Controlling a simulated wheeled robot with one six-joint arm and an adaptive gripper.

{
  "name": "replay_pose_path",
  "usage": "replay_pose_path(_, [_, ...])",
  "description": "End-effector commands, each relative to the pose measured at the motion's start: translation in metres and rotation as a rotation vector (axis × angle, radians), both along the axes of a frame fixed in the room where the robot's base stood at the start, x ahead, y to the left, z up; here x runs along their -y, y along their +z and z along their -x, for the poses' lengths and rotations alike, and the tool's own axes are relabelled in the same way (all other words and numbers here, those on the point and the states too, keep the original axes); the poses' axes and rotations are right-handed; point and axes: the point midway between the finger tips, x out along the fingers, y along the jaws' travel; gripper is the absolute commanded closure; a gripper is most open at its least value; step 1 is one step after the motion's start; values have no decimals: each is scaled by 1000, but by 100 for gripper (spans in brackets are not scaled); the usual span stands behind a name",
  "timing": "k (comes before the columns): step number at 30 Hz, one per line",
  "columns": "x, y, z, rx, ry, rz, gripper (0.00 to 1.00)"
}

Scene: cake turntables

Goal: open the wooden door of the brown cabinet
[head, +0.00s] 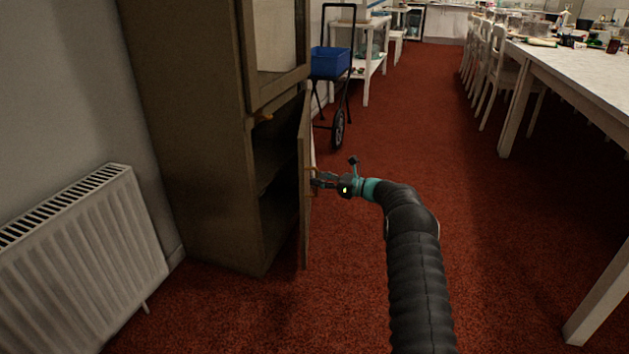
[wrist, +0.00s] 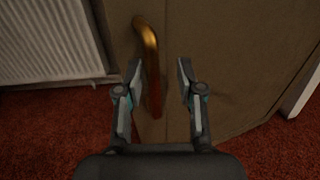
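The brown cabinet (head: 185,130) stands at the left in the head view, with a glazed upper door and a lower wooden door (head: 305,190). The lower door is swung partly open, and the dark inside with a shelf shows to its left. My gripper (head: 313,181) is at the outer face of this door, by its handle. In the wrist view the curved brass handle (wrist: 148,45) runs down between the two fingers of my gripper (wrist: 160,78), nearer the left finger. The fingers are spread apart with a gap beside the handle. Whether a finger touches the handle is unclear.
A white radiator (head: 80,255) is on the wall left of the cabinet. A black trolley with a blue crate (head: 330,61) stands behind the door. A long white table (head: 575,65) with chairs is at the right. Red carpet (head: 440,130) lies open between.

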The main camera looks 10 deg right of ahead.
Motion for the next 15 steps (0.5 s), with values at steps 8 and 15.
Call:
replay_pose_path(8, [0,0,0,0,-2,0,62])
replay_pose_path(15, [7,0,2,0,-3,1,62])
